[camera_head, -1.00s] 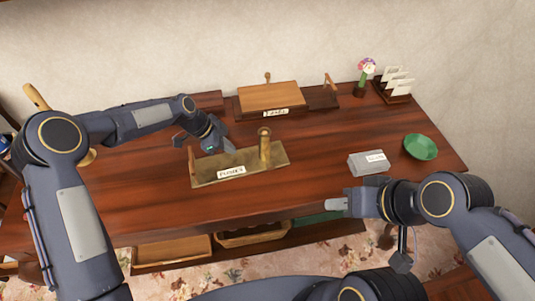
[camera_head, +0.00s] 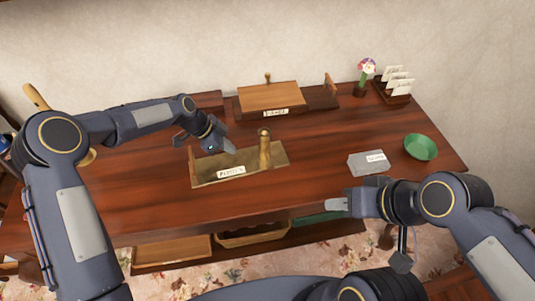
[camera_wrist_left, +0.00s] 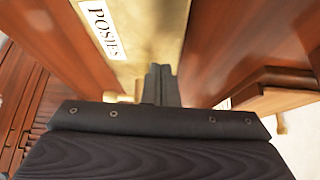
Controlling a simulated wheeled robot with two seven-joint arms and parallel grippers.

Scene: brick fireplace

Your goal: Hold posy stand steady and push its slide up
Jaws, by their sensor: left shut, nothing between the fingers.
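The posy stand (camera_head: 207,176) is a flat brass base with a white label on its front, lying on the dark wooden desk. A brass upright (camera_head: 265,150) rises near its right end and a thin wooden post (camera_head: 193,163) stands at its left end. Which part is the slide I cannot tell. My left gripper (camera_head: 224,147) is shut and empty at the stand's back edge, left of the upright. In the left wrist view its fingers (camera_wrist_left: 161,82) point at the brass near the label; contact is unclear. My right gripper (camera_head: 338,204) is at the desk's front edge, apart from the stand.
A wooden box-like piece (camera_head: 270,96) with a label stands behind the stand. A flower holder (camera_head: 361,88) and card rack (camera_head: 398,95) stand at the back right. The desk's left front is clear.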

